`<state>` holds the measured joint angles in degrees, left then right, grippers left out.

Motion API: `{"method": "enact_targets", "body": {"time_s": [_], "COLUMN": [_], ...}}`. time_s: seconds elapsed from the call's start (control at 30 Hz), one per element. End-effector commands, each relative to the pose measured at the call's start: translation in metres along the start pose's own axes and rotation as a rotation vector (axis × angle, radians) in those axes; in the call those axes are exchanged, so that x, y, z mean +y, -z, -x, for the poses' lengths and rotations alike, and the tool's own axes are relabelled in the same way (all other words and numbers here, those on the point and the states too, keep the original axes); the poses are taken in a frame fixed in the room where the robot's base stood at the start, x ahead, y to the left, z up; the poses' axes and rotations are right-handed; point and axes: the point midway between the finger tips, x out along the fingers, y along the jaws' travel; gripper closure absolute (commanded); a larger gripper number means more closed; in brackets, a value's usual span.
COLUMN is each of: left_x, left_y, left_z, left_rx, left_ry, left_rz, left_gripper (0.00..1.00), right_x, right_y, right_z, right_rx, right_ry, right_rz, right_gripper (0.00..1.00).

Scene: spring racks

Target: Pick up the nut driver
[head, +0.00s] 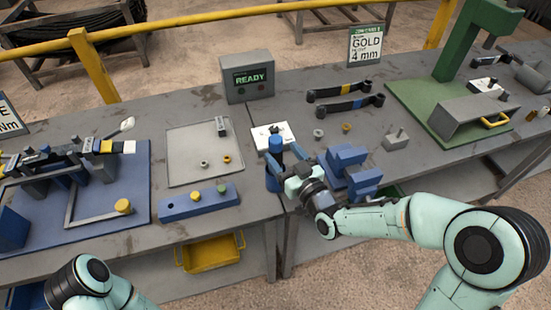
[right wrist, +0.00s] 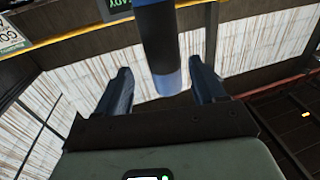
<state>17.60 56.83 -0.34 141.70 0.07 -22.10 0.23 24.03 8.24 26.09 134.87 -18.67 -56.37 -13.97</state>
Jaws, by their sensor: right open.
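The nut driver appears to be the upright blue cylinder (head: 275,145) near the front edge of the bench, beside a white block. My right gripper (head: 284,160) is open right at it, coming from the front right and hiding part of its lower length.
A blue stepped block (head: 350,170) stands just right of the gripper. A grey tray (head: 185,150) with small rings and a blue bar (head: 198,202) with buttons lie to the left. A grey READY box (head: 247,78) stands behind.

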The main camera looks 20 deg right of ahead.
Motion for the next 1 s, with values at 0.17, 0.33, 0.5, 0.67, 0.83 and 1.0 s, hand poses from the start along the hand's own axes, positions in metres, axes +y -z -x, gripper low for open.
{"method": "enact_targets", "body": {"time_s": [0.17,0.33,0.5,0.67,0.83,1.0], "left_x": [0.002,0.007,0.009,0.009,0.008,0.008], "left_y": [0.001,0.004,0.005,0.005,0.005,0.005], "left_z": [0.006,0.015,0.02,0.019,0.019,0.019], "left_rx": [0.003,0.008,0.01,0.01,0.01,0.01], "left_ry": [-0.001,-0.003,-0.003,-0.003,-0.003,-0.003], "left_rz": [-0.001,-0.002,-0.004,-0.003,-0.003,-0.003], "left_gripper": [0.57,0.57,0.57,0.57,0.57,0.57], "right_x": [-0.003,-0.007,-0.006,-0.006,-0.006,-0.006], "right_y": [-0.002,-0.003,-0.003,-0.004,-0.005,-0.002], "right_z": [-0.014,-0.038,-0.053,-0.054,-0.053,-0.054], "right_rx": [-0.001,0.0,0.0,-0.001,-0.001,0.005], "right_ry": [0.003,0.002,0.001,0.001,0.001,0.001], "right_rz": [-0.004,-0.004,-0.002,0.0,0.0,0.001], "right_gripper": [0.31,0.31,0.31,0.31,0.6,0.99]}}
